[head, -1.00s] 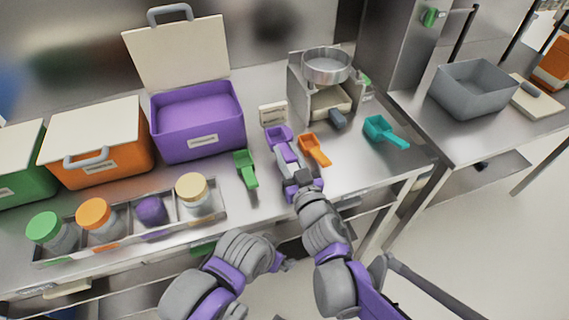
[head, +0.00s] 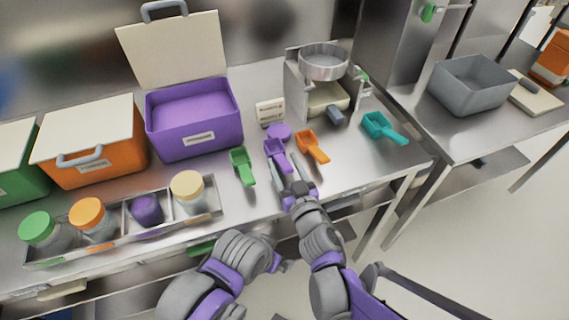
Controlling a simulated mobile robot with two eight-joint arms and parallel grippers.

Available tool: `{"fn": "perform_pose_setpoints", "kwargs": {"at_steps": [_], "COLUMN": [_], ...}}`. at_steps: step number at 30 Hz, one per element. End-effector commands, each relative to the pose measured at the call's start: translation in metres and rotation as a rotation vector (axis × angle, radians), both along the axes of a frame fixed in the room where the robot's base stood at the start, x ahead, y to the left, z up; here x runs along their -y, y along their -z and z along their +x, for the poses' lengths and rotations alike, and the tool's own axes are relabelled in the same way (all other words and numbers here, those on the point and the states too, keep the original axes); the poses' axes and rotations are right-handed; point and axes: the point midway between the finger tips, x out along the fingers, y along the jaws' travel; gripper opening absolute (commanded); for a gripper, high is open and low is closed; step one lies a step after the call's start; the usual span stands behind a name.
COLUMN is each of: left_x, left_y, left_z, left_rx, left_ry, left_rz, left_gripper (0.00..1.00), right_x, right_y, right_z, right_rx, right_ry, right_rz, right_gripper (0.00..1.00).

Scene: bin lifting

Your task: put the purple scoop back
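The purple scoop (head: 276,151) is at the front middle of the steel counter, bowl to the back and handle toward me. A flat purple disc (head: 279,131) shows just behind its bowl. My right gripper (head: 288,183) is at the handle end, its fingers looking spread apart on either side. I cannot tell whether a finger touches the handle. My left gripper (head: 281,263) is low in front of the counter, small and partly hidden by its arm; its fingers are unclear.
A green scoop (head: 241,165) lies left of the purple one, an orange scoop (head: 312,147) close on its right, a teal scoop (head: 381,127) farther right. An open purple bin (head: 196,118) and jar rack (head: 118,217) are left.

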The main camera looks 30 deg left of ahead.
Motion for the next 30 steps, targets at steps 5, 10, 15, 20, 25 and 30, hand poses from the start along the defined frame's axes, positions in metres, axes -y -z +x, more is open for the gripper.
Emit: {"fn": "perform_pose_setpoints", "kwargs": {"at_steps": [5, 10, 15, 20, 25, 30], "left_x": [0.0, 0.0, 0.0, 0.0, 0.0, 0.0], "left_y": [0.0, -0.003, -0.002, 0.001, 0.003, 0.003], "left_z": [0.0, 0.0, 0.0, 0.0, 0.0, 0.0], "left_rx": [0.0, 0.001, 0.001, 0.0, -0.001, -0.001], "left_ry": [0.0, 0.0, 0.0, 0.0, 0.0, 0.0], "left_rz": [0.0, 0.0, 0.0, 0.0, 0.0, 0.0], "left_gripper": [1.0, 1.0, 1.0, 1.0, 1.0, 1.0], "right_x": [0.0, 0.0, 0.016, 0.043, 0.07, 0.086], "right_y": [0.0, -0.003, -0.003, -0.003, -0.003, -0.003], "right_z": [0.0, 0.0, -0.013, -0.036, -0.059, -0.073], "right_rx": [0.0, 0.0, 0.0, 0.001, 0.0, 0.0], "right_ry": [0.0, 0.0, 0.001, 0.001, 0.002, 0.001], "right_rz": [0.0, 0.0, 0.0, -0.001, 0.0, 0.0], "right_gripper": [0.64, 0.64, 0.64, 0.64, 0.64, 0.64]}}
